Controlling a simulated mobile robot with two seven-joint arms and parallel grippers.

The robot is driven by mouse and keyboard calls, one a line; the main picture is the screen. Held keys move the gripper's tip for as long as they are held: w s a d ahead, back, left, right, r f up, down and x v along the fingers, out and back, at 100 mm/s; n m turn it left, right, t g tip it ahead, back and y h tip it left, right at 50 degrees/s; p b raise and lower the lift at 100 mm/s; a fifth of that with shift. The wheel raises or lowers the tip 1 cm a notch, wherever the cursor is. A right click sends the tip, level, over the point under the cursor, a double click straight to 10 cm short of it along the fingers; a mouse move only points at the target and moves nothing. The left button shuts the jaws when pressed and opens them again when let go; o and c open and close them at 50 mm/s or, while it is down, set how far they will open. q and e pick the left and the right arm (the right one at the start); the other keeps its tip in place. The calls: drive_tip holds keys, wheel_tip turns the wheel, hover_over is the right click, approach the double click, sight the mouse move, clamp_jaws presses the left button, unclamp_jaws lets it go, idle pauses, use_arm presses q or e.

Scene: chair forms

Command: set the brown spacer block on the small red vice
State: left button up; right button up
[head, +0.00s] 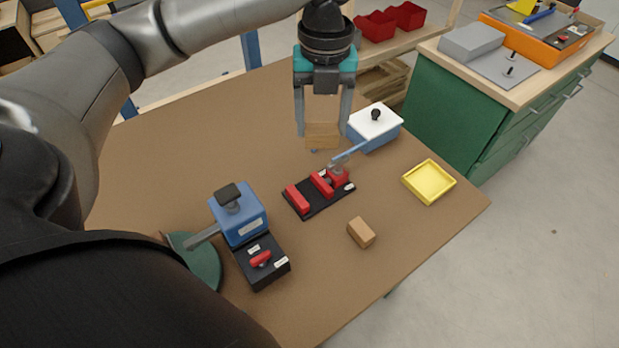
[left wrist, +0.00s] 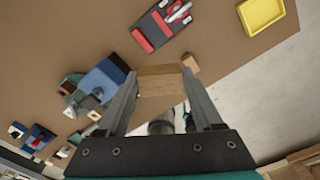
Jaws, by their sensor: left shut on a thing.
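My left gripper (head: 322,130) is shut on a light brown wooden block (head: 322,141), held between its two fingertips beyond the red vice. The same held block (left wrist: 162,82) shows between the fingers in the left wrist view. The small red vice (head: 320,184) has red jaws on a black base and a grey-blue handle; it lies on the table, nearer than the held block in the head view. It also shows at the top of the left wrist view (left wrist: 160,28). My right gripper is not seen.
A white-lidded blue box (head: 375,127) stands right beside the gripper. A yellow tray (head: 429,181) lies at the right. A blue machine (head: 238,213) with a black base stands at the near left. The table (head: 210,140) is clear at the back left.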

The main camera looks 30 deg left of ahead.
sight(312, 194)
use_arm(q)
drive_tip(key=a+f+m+b, duration=0.1)
drive_tip(key=f+m+b, duration=0.1)
drive_tip(key=f, duration=0.4)
drive_tip(key=w+f+m+b, duration=0.1)
drive_tip(key=f+m, duration=0.4)
drive_tip(key=f, duration=0.2)
drive_tip(key=a+f+m+b, duration=0.1)
drive_tip(key=f+m+b, duration=0.1)
drive_tip(key=f+m, duration=0.2)
drive_tip(key=shift+w+a+f+b, duration=0.1)
drive_tip(key=shift+a+f+b, duration=0.1)
drive_tip(key=shift+f, duration=0.55)
drive_tip(key=shift+w+a+f+b, duration=0.1)
drive_tip(key=shift+f+b, duration=0.05)
drive_tip(key=shift+f, duration=0.6)
drive_tip(key=o, duration=1.5)
drive_tip(key=shift+f, duration=0.1)
